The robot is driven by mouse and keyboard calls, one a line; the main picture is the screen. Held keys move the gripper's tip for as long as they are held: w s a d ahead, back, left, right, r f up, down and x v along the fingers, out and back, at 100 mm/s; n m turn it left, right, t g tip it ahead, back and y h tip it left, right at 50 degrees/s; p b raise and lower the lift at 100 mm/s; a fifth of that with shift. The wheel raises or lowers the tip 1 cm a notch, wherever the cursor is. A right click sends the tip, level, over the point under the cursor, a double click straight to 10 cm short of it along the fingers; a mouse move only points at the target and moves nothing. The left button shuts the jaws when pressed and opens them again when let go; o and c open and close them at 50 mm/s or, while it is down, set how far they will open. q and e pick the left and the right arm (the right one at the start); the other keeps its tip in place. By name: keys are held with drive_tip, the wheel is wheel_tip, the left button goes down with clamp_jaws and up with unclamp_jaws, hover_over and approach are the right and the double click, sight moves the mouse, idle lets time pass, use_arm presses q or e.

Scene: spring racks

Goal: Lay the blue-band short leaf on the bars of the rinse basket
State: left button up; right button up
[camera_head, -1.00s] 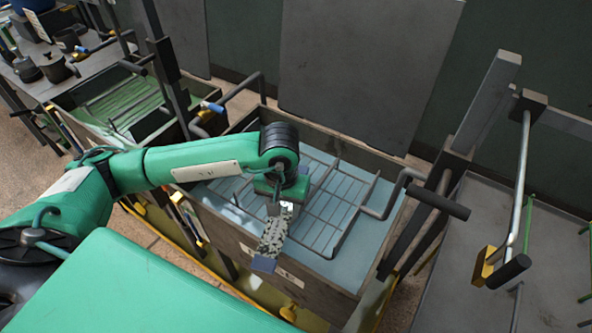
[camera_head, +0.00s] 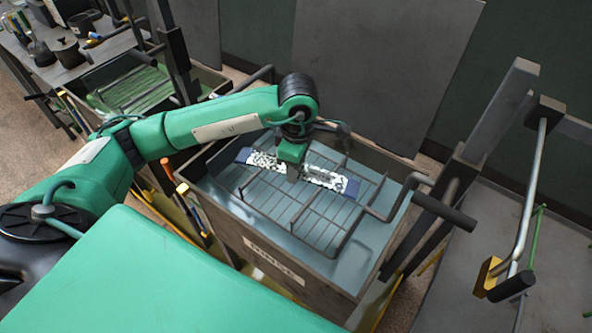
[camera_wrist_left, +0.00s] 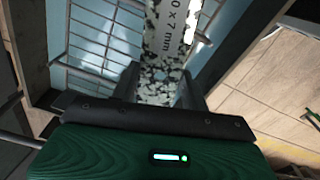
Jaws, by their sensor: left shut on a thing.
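The blue-band short leaf (camera_head: 322,177) is a speckled black-and-white strip with dark blue ends. My left gripper (camera_head: 292,176) is shut on it near its middle, and the leaf lies crosswise over the back part of the rinse basket (camera_head: 303,216). The basket is a grid of thin dark bars inside the tank. In the left wrist view the leaf (camera_wrist_left: 165,62) runs away from the jaws, with printed marks on it and basket bars (camera_wrist_left: 100,40) to its left. I cannot tell whether the leaf touches the bars. My right gripper is not in view.
The rinse tank (camera_head: 273,259) has a wooden wall with a label and holds pale blue liquid. A crank handle (camera_head: 440,206) sticks out at its right. Another tank with a green rack (camera_head: 135,92) stands at the left. Grey panels (camera_head: 385,70) stand behind.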

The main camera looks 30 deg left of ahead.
use_arm(q)
drive_tip(key=n, duration=0.1)
drive_tip(key=w+r+n, duration=0.1)
drive_tip(key=n, duration=0.2)
drive_tip(key=shift+w+a+r+n, duration=0.15)
drive_tip(key=shift+a+r+n, duration=0.1)
drive_tip(key=shift+r+n, duration=0.15)
drive_tip(key=n, duration=0.1)
drive_tip(key=r+n, duration=0.1)
drive_tip(key=n, duration=0.1)
drive_tip(key=w+n, duration=0.1)
drive_tip(key=shift+a+r, duration=0.25)
drive_tip(key=w+a+r+n+p, duration=0.15)
drive_tip(key=r+n, duration=0.25)
drive_tip(key=n, duration=0.8)
drive_tip(key=w+a+r+n, duration=0.1)
drive_tip(key=w+r+n, duration=0.25)
drive_tip(key=n, duration=0.85)
drive_tip(key=f+p, duration=0.1)
drive_tip(key=f, duration=0.5)
drive_tip(key=f+p, duration=0.1)
drive_tip(key=f, duration=0.5)
drive_tip(key=s+f+p, duration=0.1)
drive_tip(key=f, duration=0.5)
drive_tip(key=shift+f, duration=0.55)
